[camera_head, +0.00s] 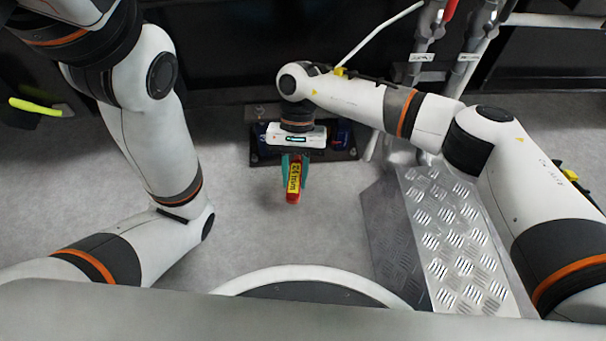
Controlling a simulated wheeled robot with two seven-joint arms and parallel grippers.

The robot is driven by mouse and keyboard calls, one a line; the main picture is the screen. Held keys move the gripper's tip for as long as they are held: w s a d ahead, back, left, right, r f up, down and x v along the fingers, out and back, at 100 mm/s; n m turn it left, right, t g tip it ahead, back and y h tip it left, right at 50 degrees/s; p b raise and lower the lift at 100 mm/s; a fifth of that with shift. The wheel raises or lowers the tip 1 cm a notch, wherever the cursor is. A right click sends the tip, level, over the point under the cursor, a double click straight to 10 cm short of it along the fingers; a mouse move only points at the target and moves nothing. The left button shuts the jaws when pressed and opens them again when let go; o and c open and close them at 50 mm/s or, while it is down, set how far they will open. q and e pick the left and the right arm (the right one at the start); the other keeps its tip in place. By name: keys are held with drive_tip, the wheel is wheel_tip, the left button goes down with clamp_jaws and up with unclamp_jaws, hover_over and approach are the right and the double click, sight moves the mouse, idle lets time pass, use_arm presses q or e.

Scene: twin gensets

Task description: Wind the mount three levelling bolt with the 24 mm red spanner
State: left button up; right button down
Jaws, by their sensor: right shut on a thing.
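The red spanner (293,195) is in the middle of the camera_head view, with a yellow label that reads 24 mm. My right gripper (293,173) is shut on it, with its teal fingers on either side of the label. The spanner's red end points toward me; its other end is hidden under the gripper. Just behind the gripper is a dark mount plate (343,155) on the floor, with blue parts on it, largely covered by the gripper body. I cannot make out the levelling bolt. My left arm is at the left, and its gripper is out of view.
A metal tread-plate step (445,240) stands to the right, below my right forearm. Labelled grey pipes (425,45) rise at the back right. A dark genset base (240,50) runs along the back. Grey floor (245,235) is clear in front of the spanner.

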drive_tip(key=shift+w+a, duration=0.15)
drive_tip(key=shift+a, duration=0.1)
drive_tip(key=shift+w+a+r+m+y+b, duration=0.1)
drive_tip(key=shift+a+m+y+b, duration=0.15)
drive_tip(key=shift+a+m+b, duration=0.4)
drive_tip(key=shift+w+a+m+y+b, duration=0.1)
drive_tip(key=shift+a+m+y+b, duration=0.15)
drive_tip(key=shift+a, duration=0.7)
drive_tip(key=shift+w+a+m+y+b, duration=0.2)
drive_tip(key=shift+a+m+b, duration=0.3)
drive_tip(key=shift+a, duration=0.35)
drive_tip(key=shift+w+a+m+y+b, duration=0.2)
drive_tip(key=shift+a+m+b, duration=0.25)
drive_tip(key=shift+a, duration=0.35)
drive_tip(key=shift+a, duration=0.1)
